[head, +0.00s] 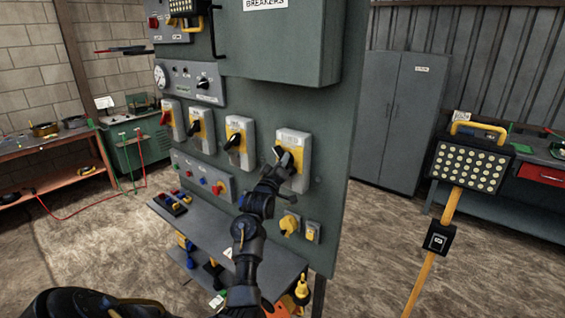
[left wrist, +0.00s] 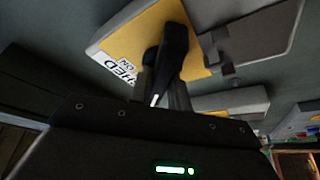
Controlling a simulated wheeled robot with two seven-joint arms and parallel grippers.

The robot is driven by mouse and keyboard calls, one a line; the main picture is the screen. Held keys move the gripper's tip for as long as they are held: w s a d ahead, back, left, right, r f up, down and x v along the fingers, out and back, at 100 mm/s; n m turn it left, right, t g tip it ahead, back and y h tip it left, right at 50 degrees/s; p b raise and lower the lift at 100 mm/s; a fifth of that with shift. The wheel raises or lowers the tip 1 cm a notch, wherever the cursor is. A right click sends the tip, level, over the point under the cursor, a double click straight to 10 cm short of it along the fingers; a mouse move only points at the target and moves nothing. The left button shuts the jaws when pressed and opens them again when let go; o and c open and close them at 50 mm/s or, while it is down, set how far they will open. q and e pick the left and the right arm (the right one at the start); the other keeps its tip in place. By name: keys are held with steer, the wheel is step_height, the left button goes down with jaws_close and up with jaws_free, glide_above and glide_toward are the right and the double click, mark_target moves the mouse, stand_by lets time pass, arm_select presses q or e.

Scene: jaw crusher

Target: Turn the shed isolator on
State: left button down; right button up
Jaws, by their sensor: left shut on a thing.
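The shed isolator (head: 301,142) is a light grey box with a yellow plate, rightmost of a row of rotary isolators on the green-grey panel. In the left wrist view its yellow plate (left wrist: 135,32) shows part of a "SHED" label and the word "ON". Its black handle (left wrist: 174,45) stands out from the plate. My left gripper (head: 284,163) is at the isolator's front, shut on that handle; the fingers show close together at it in the left wrist view (left wrist: 168,88). The arm and gripper hide part of the isolator in the head view, so the exact handle angle is unclear. My right gripper is not in view.
Other isolators (head: 239,135) sit to the left on the panel (head: 330,190). A button box (head: 203,182) and a shelf (head: 205,225) are below. A yellow socket (head: 289,224) is under the isolator. A work lamp (head: 468,165) stands right, with open floor between.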

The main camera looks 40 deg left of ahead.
arm_select(q)
steer(key=m+b, duration=0.2)
steer(key=m+t+h+b, duration=0.1)
steer(key=shift+f+m, duration=0.25)
steer(key=shift+m, duration=0.15)
steer(key=m+h+b, duration=0.2)
steer(key=m, duration=0.2)
steer(key=m+t+h+b, duration=0.1)
steer(key=m+h+b, duration=0.1)
steer(key=m, duration=0.2)
steer(key=m+h+b, duration=0.1)
steer(key=m+h, duration=0.1)
steer(key=m, duration=0.2)
steer(key=m+h+b, duration=0.2)
steer(key=m, duration=0.1)
steer(key=shift+r+m, duration=0.1)
steer(key=shift+m, duration=0.3)
steer(key=shift+d+r+m+g+h+b, duration=0.1)
steer(key=shift+m+g+h+b, duration=0.5)
steer(key=shift+m, duration=0.85)
steer(key=shift+m+g+h+b, duration=0.35)
steer(key=shift+m+h, duration=0.35)
steer(key=shift+m, duration=0.75)
steer(key=c, duration=1.3)
jaws_free()
